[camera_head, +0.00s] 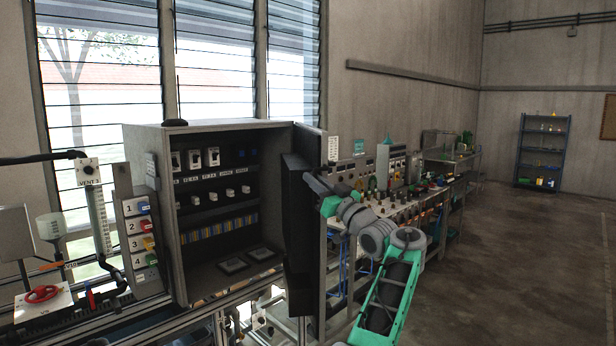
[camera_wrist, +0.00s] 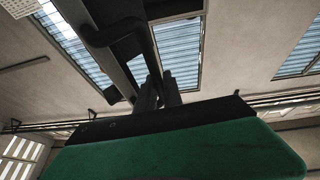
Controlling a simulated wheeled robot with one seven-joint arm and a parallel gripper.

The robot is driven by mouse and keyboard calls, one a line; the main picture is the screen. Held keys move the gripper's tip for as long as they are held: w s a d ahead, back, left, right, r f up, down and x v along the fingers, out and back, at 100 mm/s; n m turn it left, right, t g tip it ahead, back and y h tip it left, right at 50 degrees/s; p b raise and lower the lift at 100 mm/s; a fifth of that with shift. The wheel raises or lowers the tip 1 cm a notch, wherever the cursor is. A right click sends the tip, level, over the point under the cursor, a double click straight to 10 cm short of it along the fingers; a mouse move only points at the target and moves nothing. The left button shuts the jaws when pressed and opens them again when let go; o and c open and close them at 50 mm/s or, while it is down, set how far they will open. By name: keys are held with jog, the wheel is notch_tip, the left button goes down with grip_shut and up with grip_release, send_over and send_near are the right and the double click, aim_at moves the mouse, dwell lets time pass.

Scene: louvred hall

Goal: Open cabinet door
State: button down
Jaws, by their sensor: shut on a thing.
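The grey cabinet (camera_head: 177,215) stands open on the bench, its front facing me. Its door (camera_head: 300,235) stands swung out on the right side, seen nearly edge-on and dark. Inside are shelves with breakers, switches, and a row of coloured terminals. My gripper (camera_head: 316,186) is at the door's outer side, reaching in from the right. In the wrist view, my gripper (camera_wrist: 160,92) has its two dark fingers close together on the dark bent door handle (camera_wrist: 108,38). The exact contact is partly hidden between the fingers.
A panel numbered 1 to 4 (camera_head: 139,235) and a red handwheel (camera_head: 42,294) are left of the cabinet. A crowded instrument bench (camera_head: 400,200) runs behind my arm on the right. A blue shelf (camera_head: 541,150) stands far back. The floor (camera_head: 530,260) at right is clear.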

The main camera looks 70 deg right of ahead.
jog(key=shift+w+a+f, duration=0.1)
jog(key=shift+w+f, duration=0.15)
jog(key=shift+f, duration=0.25)
jog(key=c, duration=1.9)
grip_release()
jog(key=shift+o, duration=0.6)
jog(key=shift+r, duration=0.15)
jog(key=b+v, duration=0.5)
jog(key=v, duration=0.3)
jog(key=shift+r, duration=0.1)
jog(key=shift+c, duration=0.2)
